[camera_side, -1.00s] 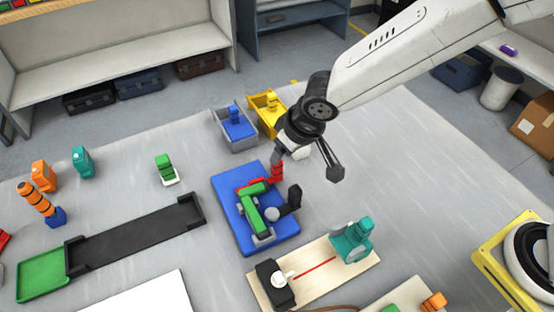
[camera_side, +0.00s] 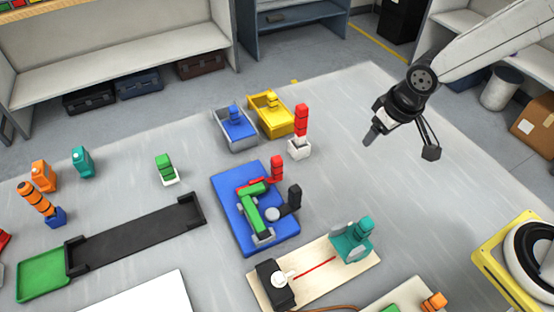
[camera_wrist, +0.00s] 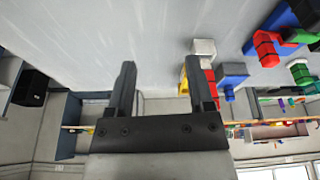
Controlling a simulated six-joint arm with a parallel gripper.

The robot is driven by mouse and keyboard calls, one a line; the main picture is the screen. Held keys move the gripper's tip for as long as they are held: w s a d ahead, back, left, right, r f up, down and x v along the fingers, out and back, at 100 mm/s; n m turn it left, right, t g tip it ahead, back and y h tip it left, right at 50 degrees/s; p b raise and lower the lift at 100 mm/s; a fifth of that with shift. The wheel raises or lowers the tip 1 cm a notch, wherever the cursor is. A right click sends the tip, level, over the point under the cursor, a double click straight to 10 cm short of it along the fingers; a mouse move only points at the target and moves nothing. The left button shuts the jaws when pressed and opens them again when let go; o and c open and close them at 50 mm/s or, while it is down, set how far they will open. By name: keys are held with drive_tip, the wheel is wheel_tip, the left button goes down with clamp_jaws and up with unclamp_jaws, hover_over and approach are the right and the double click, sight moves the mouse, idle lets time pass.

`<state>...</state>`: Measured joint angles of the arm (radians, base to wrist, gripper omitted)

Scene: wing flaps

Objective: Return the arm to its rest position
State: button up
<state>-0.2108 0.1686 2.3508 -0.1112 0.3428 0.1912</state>
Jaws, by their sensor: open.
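My gripper (camera_side: 400,142) is above the right part of the grey table (camera_side: 340,195) in the side view. It is open and empty, clear of all objects. In the wrist view my gripper (camera_wrist: 160,90) shows two dark fingers apart with nothing between them. A blue board (camera_side: 232,222) with green, red and black parts on it lies left of my gripper.
A red block stack on a white base (camera_side: 299,149) stands nearest my gripper. Behind it are a grey bin (camera_side: 236,143) and a yellow bin (camera_side: 273,124). A wooden board with a teal piece (camera_side: 353,243) lies in front.

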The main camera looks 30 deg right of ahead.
drive_tip(key=s+d+m, duration=0.1)
drive_tip(key=s+d, duration=0.5)
drive_tip(key=d, duration=0.1)
drive_tip(key=shift+s+g, duration=0.3)
